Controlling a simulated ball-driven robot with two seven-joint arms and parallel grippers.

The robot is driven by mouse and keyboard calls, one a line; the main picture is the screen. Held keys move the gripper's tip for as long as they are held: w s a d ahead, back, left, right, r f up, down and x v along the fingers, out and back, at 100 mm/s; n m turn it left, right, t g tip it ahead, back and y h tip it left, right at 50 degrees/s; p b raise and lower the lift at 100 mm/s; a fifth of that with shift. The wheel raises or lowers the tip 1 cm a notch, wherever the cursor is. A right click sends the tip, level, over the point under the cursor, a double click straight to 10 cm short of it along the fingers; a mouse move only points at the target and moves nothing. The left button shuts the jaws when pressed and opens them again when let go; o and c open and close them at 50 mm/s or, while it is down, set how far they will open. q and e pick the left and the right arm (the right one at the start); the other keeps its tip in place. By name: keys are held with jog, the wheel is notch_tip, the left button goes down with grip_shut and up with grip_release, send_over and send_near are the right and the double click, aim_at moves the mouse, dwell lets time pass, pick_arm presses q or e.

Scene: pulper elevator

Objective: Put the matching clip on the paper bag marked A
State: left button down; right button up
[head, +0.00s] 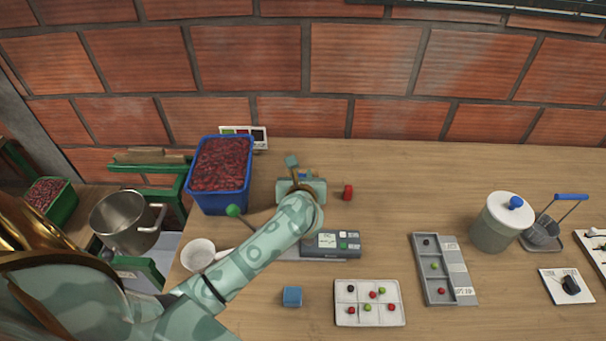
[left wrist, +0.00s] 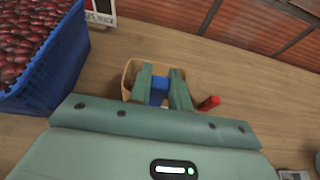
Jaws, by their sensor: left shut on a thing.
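My left gripper (head: 304,182) reaches over the back of the table, right of the blue crate. In the left wrist view its fingers (left wrist: 162,76) are shut on a small blue clip (left wrist: 159,91). A tan paper bag (left wrist: 128,80) shows just behind and around the fingers; most of it is hidden, and no letter on it can be read. I cannot tell whether the clip touches the bag. A red clip (head: 348,191) lies on the table just right of the gripper; it also shows in the left wrist view (left wrist: 208,103). My right gripper is not in view.
A blue crate of red cherries (head: 244,200) stands left of the gripper. A small coloured card (head: 259,135) is behind it. A scale (head: 345,252), a white cup (head: 199,254), a blue cube (head: 292,297) and sample trays (head: 370,321) are nearer. The back right table is clear.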

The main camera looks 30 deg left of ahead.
pick_arm(q)
jog(key=shift+f, duration=0.25)
jog(key=c, duration=1.2)
grip_release()
jog(key=shift+c, duration=0.2)
jog(key=p+v, duration=0.2)
jog(key=v, duration=1.4)
jog(key=shift+s+p, duration=0.15)
jog(key=shift+p, duration=0.15)
